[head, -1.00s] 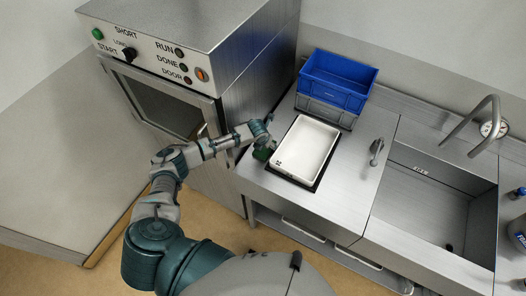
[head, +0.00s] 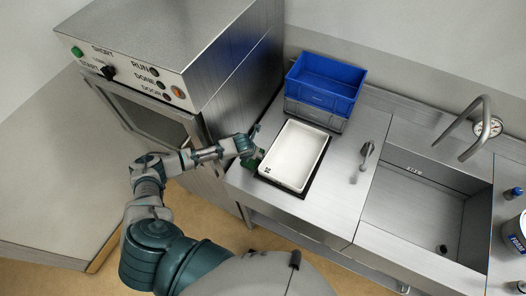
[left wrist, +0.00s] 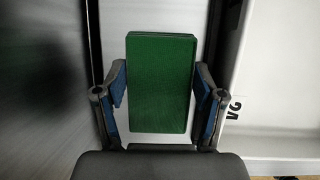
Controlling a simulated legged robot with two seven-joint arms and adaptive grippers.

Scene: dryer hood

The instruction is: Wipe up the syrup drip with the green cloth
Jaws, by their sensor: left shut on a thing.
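My left gripper (head: 254,151) is over the steel counter, just left of the white tray. It is shut on the green cloth (head: 251,163), which is mostly hidden by the gripper in the head view. In the left wrist view the cloth (left wrist: 161,82) is a flat green block between the two blue-padded fingers (left wrist: 160,98), above steel. I cannot make out the syrup drip in either view. My right gripper is in neither view.
The white tray (head: 296,153) lies close to the right of the gripper. Blue and grey crates (head: 325,80) are stacked behind it. The dryer hood (head: 165,75) stands at left.

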